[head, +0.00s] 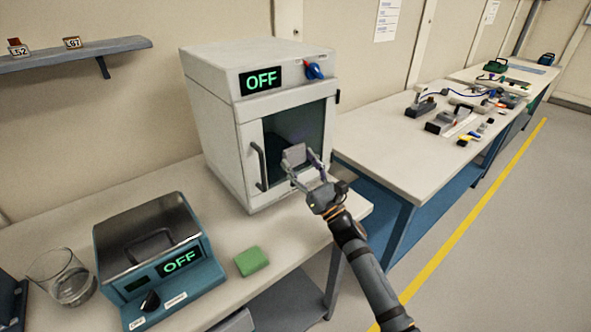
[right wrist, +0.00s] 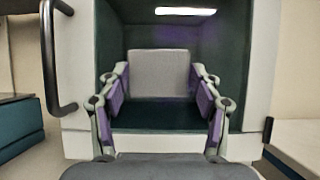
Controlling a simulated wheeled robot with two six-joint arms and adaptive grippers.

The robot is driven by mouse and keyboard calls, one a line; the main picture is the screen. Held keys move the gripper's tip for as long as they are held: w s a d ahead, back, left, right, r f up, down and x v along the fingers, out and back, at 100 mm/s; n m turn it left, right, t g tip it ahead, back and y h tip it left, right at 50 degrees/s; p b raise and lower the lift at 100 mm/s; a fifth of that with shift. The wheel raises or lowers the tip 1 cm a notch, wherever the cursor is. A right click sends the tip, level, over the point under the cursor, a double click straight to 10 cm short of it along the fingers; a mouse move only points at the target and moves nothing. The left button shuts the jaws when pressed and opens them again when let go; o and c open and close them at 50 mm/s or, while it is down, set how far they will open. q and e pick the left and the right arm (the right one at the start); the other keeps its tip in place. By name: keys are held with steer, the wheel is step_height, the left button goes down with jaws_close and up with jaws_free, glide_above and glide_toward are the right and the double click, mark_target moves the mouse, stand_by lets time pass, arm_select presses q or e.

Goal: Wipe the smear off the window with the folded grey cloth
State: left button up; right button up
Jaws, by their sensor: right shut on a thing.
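The folded grey cloth (head: 294,156) is held in my right gripper (head: 302,163) in front of the window (head: 313,121) of the white cabinet. In the right wrist view, the cloth (right wrist: 160,70) is a flat light-grey block between the two purple-padded fingers, in front of the dark window glass (right wrist: 125,30). I cannot tell whether the cloth touches the glass. I cannot make out a clear smear; the cloth and fingers hide part of the window. My left gripper is not in view.
The white cabinet (head: 215,95) reads OFF and has a blue-red knob (head: 314,71) and a door handle (head: 259,166). A teal device (head: 190,287), a glass beaker (head: 60,277) and a green sponge (head: 251,261) stand on the near bench. Another bench (head: 385,160) holds tools.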

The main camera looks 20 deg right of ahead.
steer(key=shift+w+d+f+b, duration=0.1)
steer(key=shift+w+d+b, duration=0.15)
steer(key=shift+d+b, duration=0.4)
steer(key=shift+w+d+f+b, duration=0.1)
steer(key=shift+w+d+b, duration=0.15)
steer(key=shift+d+b, duration=0.4)
steer(key=shift+w+d+r+b, duration=0.25)
steer(key=shift+d+b, duration=0.25)
steer(key=shift+d, duration=0.05)
